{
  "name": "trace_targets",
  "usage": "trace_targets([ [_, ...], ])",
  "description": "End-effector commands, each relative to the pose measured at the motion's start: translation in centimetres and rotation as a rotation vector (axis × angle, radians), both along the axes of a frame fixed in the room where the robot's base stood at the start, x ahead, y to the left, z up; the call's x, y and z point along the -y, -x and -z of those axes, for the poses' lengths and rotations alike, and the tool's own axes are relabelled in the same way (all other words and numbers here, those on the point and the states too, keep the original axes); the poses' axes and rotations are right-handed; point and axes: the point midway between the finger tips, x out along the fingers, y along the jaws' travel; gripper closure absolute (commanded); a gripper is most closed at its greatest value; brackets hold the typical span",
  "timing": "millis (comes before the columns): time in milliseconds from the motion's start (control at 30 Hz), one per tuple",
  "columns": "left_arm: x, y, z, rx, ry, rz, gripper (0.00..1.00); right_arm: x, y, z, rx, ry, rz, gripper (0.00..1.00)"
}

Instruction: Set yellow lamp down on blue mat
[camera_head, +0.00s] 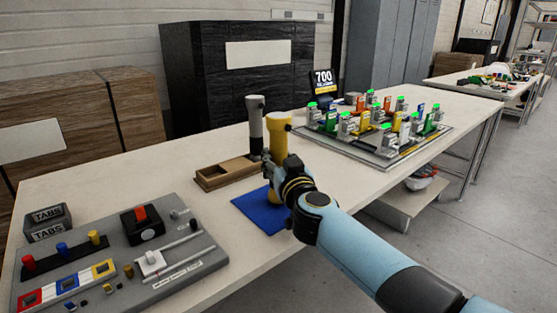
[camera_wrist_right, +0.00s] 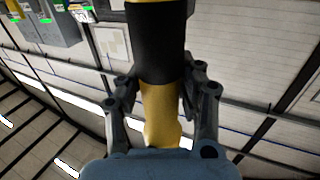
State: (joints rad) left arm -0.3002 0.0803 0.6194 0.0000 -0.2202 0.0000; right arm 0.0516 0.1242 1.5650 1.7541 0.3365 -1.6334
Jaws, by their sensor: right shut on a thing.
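The yellow lamp (camera_head: 278,142) stands upright in the head view, near the table's middle. My right gripper (camera_head: 270,168) is shut on it, around its body. The right wrist view shows the lamp's yellow body and black band (camera_wrist_right: 160,48) between the two fingers of the gripper (camera_wrist_right: 160,84). The blue mat (camera_head: 258,210) lies flat on the table below the lamp, partly covered by my right gripper and arm. The lamp's lower end is mostly hidden behind the gripper, so I cannot tell whether it touches the mat. My left gripper is not in view.
A grey-and-black lamp (camera_head: 255,122) stands by a wooden tray (camera_head: 210,182) just behind the mat. A control panel (camera_head: 187,262) with buttons and sliders is at the left front. A board (camera_head: 384,158) with several coloured fixtures is at the right. Bare table lies left of the mat.

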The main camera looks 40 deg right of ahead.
Motion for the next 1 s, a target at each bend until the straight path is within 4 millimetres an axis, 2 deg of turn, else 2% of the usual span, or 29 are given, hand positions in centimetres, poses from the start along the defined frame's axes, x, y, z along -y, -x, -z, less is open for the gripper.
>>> trace_targets([
  [467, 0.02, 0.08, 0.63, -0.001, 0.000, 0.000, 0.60, 0.00, -0.02, 0.92, 0.001, 0.000, 0.000, 1.00],
  [500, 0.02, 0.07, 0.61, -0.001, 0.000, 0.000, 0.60, -0.01, -0.02, 0.91, 0.001, 0.000, 0.000, 0.63],
  [700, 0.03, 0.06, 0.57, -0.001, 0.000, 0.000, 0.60, -0.01, -0.01, 0.87, 0.001, 0.000, 0.000, 0.36],
  [1000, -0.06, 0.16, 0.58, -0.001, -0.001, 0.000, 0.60, -0.09, 0.22, 1.00, -0.002, -0.001, 0.000, 0.36],
])
